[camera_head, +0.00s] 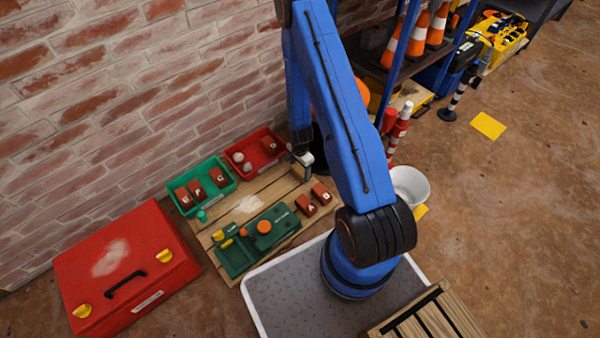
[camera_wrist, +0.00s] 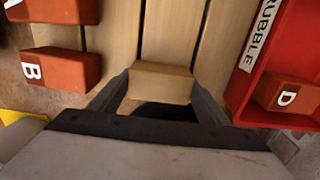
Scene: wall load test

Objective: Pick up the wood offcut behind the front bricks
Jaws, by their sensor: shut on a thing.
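My gripper (camera_wrist: 160,88) is shut on a light wood offcut (camera_wrist: 160,80), with one finger against each side of it. In the head view my gripper (camera_head: 305,165) points down at the right end of the wooden pallet (camera_head: 272,190), near the red tray; the offcut cannot be made out there. The front bricks, a red one marked B (camera_wrist: 65,68) and another red brick (camera_wrist: 55,10), lie to the left in the wrist view. They also show in the head view (camera_head: 306,204) on the pallet. I cannot tell whether the offcut touches the slats.
A red tray (camera_wrist: 243,98) labelled RUBBLE, holding a brick marked D (camera_wrist: 285,95), is close on the right. A green tray (camera_head: 229,183) with bricks and a green board (camera_head: 237,257) share the pallet. A brick wall (camera_head: 130,90) stands behind. A white bucket (camera_head: 424,190) stands right.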

